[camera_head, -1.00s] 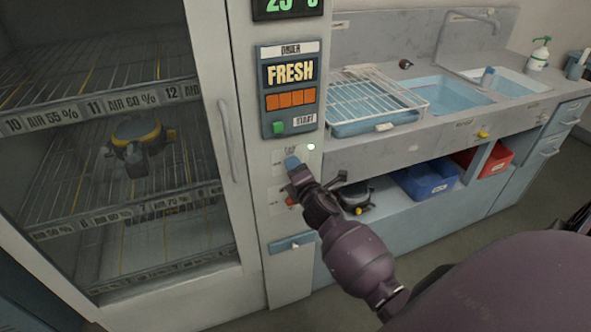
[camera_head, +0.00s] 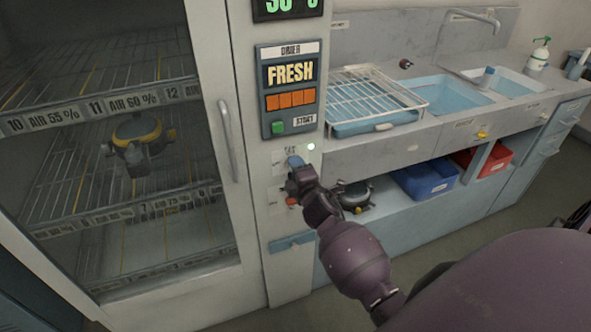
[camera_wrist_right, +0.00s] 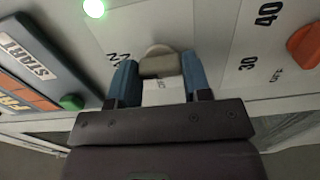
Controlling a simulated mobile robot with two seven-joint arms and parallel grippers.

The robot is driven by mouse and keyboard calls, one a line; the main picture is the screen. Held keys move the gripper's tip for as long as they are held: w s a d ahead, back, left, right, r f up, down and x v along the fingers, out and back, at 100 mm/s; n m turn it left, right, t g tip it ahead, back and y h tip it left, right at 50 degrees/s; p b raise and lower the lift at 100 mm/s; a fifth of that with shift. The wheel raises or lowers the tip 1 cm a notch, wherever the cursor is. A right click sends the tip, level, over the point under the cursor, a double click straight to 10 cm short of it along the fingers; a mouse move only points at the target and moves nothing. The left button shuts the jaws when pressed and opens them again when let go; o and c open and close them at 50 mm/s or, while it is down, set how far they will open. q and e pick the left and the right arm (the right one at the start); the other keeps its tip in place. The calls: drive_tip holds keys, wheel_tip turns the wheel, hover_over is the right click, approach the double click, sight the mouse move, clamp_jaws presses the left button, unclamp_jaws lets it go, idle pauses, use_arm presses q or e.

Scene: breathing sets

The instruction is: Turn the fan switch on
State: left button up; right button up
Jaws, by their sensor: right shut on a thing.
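A label above the knob is too small to read there. A small green light (camera_head: 311,147) glows just right of the fingertips. My left gripper is not in view.
The drier's glass door with its handle (camera_head: 228,140) is left of the panel. An orange-red dial (camera_wrist_right: 304,46) sits beside the switch. The FRESH display (camera_head: 290,72) and green start button (camera_head: 278,127) are above. A counter with a wire rack (camera_head: 375,97) stands right.

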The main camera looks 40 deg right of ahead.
drive_tip(key=o, duration=0.9)
drive_tip(key=v, duration=1.1)
drive_tip(key=shift+a, duration=0.1)
drive_tip(key=shift+w, duration=0.1)
drive_tip(key=s+a+f+m+g+y, duration=0.1)
drive_tip(key=s+a+f+m+g, duration=0.1)
drive_tip(key=s+f+m, duration=0.2)
drive_tip(key=s+a+f+m+g+y, duration=0.1)
drive_tip(key=s+a+f+m+g, duration=0.1)
drive_tip(key=s+f+m, duration=0.3)
drive_tip(key=s+a+f+m+g+y, duration=0.1)
drive_tip(key=s+a+f+m, duration=0.3)
drive_tip(key=s, duration=0.6)
drive_tip(key=shift+s+f+m+g+y, duration=0.4)
drive_tip(key=shift+f+m+g, duration=0.2)
drive_tip(key=shift+f+g, duration=0.1)
